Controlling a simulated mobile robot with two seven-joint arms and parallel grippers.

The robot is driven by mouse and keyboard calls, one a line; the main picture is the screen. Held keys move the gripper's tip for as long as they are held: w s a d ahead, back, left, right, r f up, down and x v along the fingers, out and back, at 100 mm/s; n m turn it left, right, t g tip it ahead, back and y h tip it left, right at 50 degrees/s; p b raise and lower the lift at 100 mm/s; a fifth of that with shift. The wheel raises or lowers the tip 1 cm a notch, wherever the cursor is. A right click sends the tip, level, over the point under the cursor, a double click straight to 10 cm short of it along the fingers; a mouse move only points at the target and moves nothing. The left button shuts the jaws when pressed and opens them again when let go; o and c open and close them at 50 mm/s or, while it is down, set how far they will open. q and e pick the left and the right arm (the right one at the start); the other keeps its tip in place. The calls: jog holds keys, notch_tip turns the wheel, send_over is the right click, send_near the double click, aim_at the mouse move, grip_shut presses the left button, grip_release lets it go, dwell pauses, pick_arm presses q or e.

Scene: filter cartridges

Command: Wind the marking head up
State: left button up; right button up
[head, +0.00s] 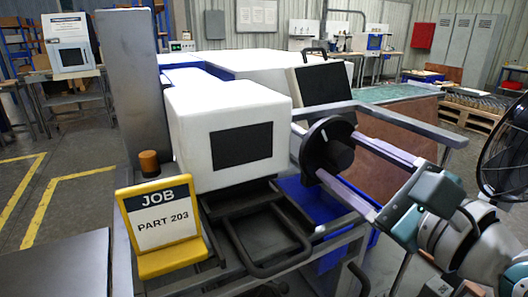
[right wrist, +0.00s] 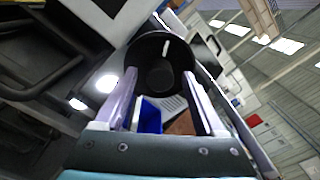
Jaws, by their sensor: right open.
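A black handwheel (head: 325,148) with a thick round hub stands at the right front of the white machine. It also shows in the right wrist view (right wrist: 160,65), with a pale line on its face. My right gripper (head: 338,156) is open, its two long pale fingers reaching to either side of the hub. In the right wrist view the fingers (right wrist: 160,82) flank the hub; contact cannot be told. The white machine housing (head: 207,138) has a dark front panel. Which part is the marking head is not clear. My left gripper is not in view.
A yellow job sign reading PART 203 (head: 165,225) stands at the front left. A brown-topped knob (head: 149,162) is behind it. A dark tray with a bar handle (head: 265,240) lies below the housing. A dark screen (head: 322,83) and a grey rail (head: 400,122) lie behind the wheel.

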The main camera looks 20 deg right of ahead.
grip_shut()
dwell(0.5)
